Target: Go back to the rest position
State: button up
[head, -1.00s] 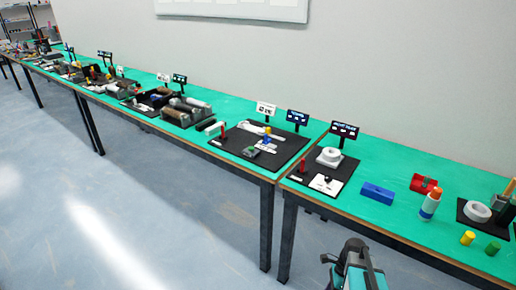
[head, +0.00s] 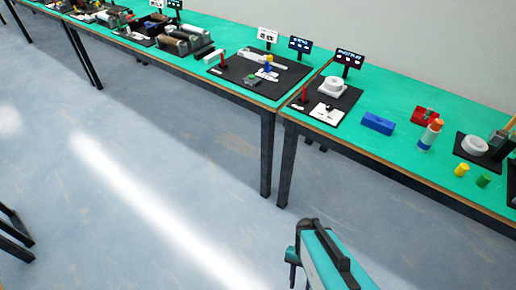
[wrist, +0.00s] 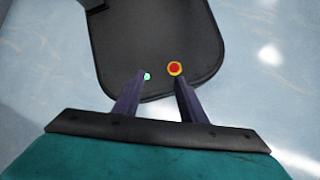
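My gripper (wrist: 162,82) shows in the wrist view with its two dark fingers apart and nothing between them. It points down over a dark rounded plate with a red and yellow button, which looks like part of my own base. In the head view my teal and black arm is at the bottom, right of centre, over the floor and in front of the tables. The fingertips are hard to make out in that view. My gripper is clear of the tables and touches nothing that I can see.
Green tables (head: 349,143) run along the wall. The floor (head: 180,200) in front is open.

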jog(key=shift+w+d+f+n+t, duration=0.1)
jog(key=shift+w+d+n+t, duration=0.1)
jog(key=shift+n, duration=0.7)
jog(key=shift+w+d+f+n+t, duration=0.1)
jog(key=shift+w+n, duration=0.1)
jog(key=shift+n, duration=0.7)
jog(key=shift+w+d+f+n+t, duration=0.1)
jog(key=shift+w+d+n, duration=0.1)
jog(key=shift+n, duration=0.7)
jog(key=shift+r, duration=0.1)
jog(key=shift+c, duration=0.9)
jog(key=shift+w+a, duration=0.1)
jog(key=shift+w, duration=0.05)
